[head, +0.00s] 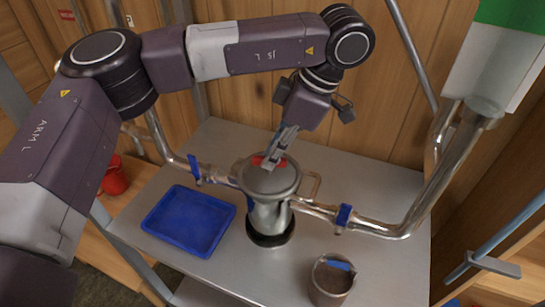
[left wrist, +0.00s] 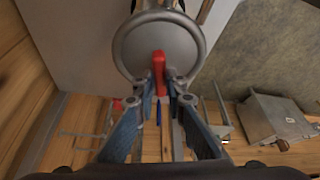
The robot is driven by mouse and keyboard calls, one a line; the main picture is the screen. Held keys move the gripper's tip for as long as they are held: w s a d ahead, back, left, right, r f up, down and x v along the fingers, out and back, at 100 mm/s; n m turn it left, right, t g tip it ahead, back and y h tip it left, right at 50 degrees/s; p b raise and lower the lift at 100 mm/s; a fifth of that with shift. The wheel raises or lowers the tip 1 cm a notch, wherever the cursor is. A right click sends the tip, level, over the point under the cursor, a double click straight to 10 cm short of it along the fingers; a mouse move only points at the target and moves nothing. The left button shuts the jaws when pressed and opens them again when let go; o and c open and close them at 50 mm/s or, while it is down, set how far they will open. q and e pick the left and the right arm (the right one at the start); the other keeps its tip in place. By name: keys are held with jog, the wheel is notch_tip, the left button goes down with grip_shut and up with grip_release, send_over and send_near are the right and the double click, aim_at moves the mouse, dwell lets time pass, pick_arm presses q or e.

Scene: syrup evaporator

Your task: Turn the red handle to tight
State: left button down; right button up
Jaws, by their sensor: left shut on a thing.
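The red handle (left wrist: 158,66) sits on the round lid (left wrist: 130,50) of the metal vessel in the left wrist view. In the head view a small part of the red handle (head: 262,160) shows beside my fingers, on top of the steel vessel (head: 268,215). My left gripper (head: 272,158) reaches down from above and is shut on the red handle; its fingers (left wrist: 160,92) close around the handle's near end in the left wrist view. Part of the handle is hidden by the fingers. My right gripper is in neither view.
A blue tray (head: 190,220) lies left of the vessel on the metal table (head: 385,270). A metal cup with a blue handle (head: 331,282) stands at front right. Pipes with blue valve levers (head: 344,215) run to both sides of the vessel. A red bucket (head: 115,180) is far left.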

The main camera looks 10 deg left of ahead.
pick_arm(q)
jog(key=shift+m+t+b, duration=0.3)
jog(key=shift+m, duration=0.3)
jog(key=c, duration=2)
grip_release()
jog(key=shift+o, duration=0.2)
jog(key=shift+r, duration=0.1)
jog(key=v, duration=1.2)
jog(key=shift+s, duration=0.1)
